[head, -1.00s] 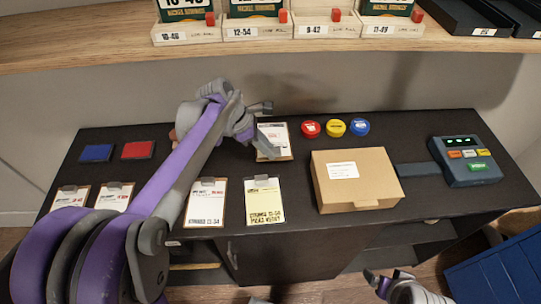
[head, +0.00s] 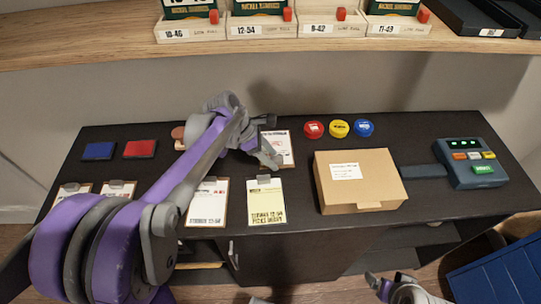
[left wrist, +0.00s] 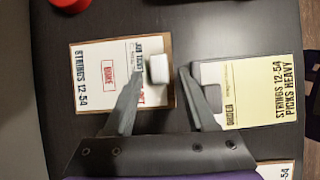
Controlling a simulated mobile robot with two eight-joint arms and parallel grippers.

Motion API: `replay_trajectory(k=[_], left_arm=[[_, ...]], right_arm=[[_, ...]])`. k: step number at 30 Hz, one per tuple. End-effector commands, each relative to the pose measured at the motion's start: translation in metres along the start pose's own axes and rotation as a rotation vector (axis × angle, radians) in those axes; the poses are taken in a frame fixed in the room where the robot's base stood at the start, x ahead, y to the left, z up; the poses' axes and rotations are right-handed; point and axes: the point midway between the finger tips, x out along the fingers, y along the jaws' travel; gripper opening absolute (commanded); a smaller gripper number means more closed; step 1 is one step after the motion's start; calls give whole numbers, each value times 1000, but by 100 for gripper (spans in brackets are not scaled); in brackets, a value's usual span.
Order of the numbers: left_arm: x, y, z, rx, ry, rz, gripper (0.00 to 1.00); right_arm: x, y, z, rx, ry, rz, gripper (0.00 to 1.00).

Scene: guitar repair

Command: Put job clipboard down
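The job clipboard, a white job ticket on a brown board (left wrist: 95,80), lies on the dark bench top in the left wrist view. It also shows in the head view (head: 284,146), partly hidden by my left gripper (head: 270,158). In the left wrist view the fingers of my left gripper (left wrist: 160,74) are apart, with the clipboard's pale clip (left wrist: 158,68) between their tips. I cannot tell if a finger touches it. My right gripper (head: 378,284) is low at the bottom edge of the head view, away from the bench, with its fingers apart and empty.
A yellow order clipboard (head: 265,200) lies near the front edge, with a white one (head: 206,203) to its left. Red, yellow and blue tins (head: 339,129) stand behind. Red and blue pads (head: 140,149) are at left.

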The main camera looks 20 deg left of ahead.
Motion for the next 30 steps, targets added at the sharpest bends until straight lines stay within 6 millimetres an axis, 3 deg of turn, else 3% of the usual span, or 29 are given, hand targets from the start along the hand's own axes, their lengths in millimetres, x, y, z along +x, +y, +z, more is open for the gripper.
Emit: replay_trajectory(k=[8,21,30], left_arm=[[-12,1,1,-1,0,1,56],[-100,0,1,-2,1,2,56],[-122,0,1,0,0,0,56]], right_arm=[[-3,0,-2,0,1,0,90],[-9,0,-6,0,4,0,90],[-10,0,-7,0,4,0,90]])
